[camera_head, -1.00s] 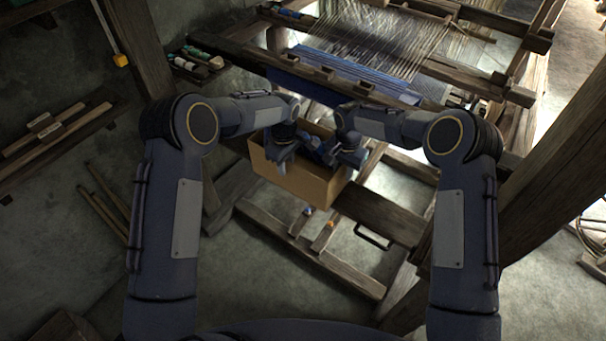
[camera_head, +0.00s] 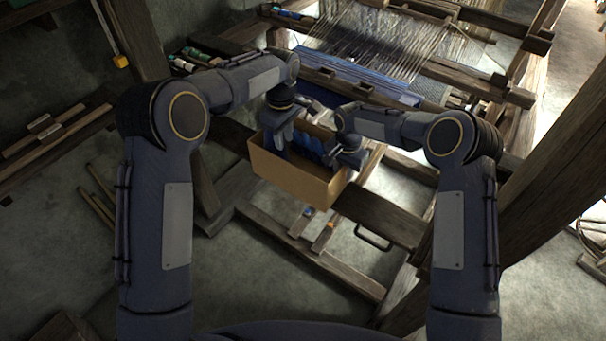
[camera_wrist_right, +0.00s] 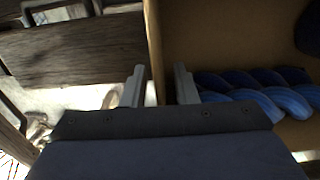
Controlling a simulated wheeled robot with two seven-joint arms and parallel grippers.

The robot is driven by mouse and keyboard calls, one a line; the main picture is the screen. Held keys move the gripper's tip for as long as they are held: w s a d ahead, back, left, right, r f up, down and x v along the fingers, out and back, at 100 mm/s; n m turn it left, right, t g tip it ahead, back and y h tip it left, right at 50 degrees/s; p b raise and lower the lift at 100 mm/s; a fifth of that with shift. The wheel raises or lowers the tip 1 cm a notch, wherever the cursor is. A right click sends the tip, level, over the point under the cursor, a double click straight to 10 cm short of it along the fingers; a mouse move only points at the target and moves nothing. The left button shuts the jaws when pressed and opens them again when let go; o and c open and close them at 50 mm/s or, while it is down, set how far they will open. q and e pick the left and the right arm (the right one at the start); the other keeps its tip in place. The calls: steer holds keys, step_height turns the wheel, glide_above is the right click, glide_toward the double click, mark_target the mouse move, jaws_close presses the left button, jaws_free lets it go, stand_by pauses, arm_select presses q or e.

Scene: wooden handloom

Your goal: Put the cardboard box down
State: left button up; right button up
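The cardboard box (camera_head: 296,179) is upright and open-topped, resting on a wooden bench beam in front of the loom. Twisted blue yarn skeins (camera_wrist_right: 255,92) lie inside it. My left gripper (camera_head: 277,146) is at the box's left back side, raised somewhat, and its fingers look spread with nothing between them. My right gripper (camera_head: 347,163) is at the box's right wall. In the right wrist view, its two fingers (camera_wrist_right: 160,88) stand on either side of that wall (camera_wrist_right: 154,45), apart, with a gap showing. The left fingertips are partly hidden.
The loom with blue cloth (camera_head: 360,84) stands just behind the box. The bench beam (camera_head: 380,214) continues to the right. A lower wooden frame (camera_head: 310,250) is below. A small tray of bobbins (camera_head: 190,62) is at the left back.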

steer(key=shift+r, duration=0.25)
step_height(320, 180, up, 12)
steer(key=shift+f, duration=0.25)
stand_by(0.4)
